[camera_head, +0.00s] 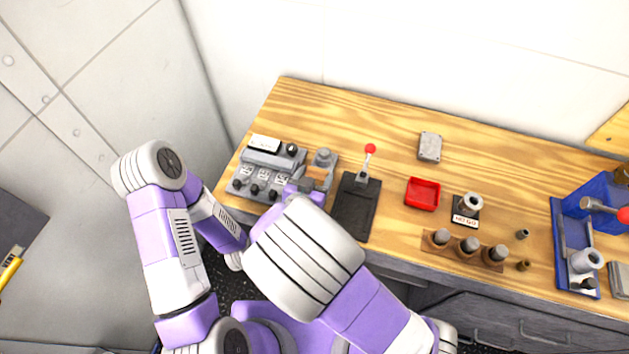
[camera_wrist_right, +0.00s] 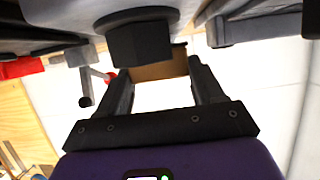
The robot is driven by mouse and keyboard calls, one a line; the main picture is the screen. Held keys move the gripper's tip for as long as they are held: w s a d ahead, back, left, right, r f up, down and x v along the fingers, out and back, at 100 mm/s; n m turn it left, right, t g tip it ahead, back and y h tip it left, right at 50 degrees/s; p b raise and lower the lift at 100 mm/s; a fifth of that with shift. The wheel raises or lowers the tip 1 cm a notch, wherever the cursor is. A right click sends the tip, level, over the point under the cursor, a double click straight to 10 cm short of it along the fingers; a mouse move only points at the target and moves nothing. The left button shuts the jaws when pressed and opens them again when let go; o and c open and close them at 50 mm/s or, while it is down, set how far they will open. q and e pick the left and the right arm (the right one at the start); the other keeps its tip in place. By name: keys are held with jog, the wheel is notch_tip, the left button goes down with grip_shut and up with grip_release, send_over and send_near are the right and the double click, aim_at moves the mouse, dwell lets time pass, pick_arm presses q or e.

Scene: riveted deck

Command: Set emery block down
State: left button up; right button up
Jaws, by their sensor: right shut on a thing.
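My right gripper (camera_head: 312,183) is at the right end of the grey instrument panel on the wooden bench, partly hidden by my own forearm. It is shut on the emery block (camera_head: 318,172), a small brown block of which only a part shows in the head view. In the right wrist view the brown block (camera_wrist_right: 160,70) lies between the two dark fingers (camera_wrist_right: 162,88), with a dark knob-like part in front of it. I cannot tell whether the block touches anything below. My left gripper is not in view; only the left arm shows.
The grey panel (camera_head: 268,171) with dials and knobs is beside the gripper. A black base with a red-tipped lever (camera_head: 357,205) stands just right. Further right are a red tray (camera_head: 423,193), a grey box (camera_head: 429,147), a wooden peg rack (camera_head: 464,251) and a blue holder (camera_head: 572,240).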

jog(key=shift+f, duration=0.45)
jog(key=shift+f, duration=0.15)
jog(key=o, duration=1.1)
jog(key=shift+c, duration=0.2)
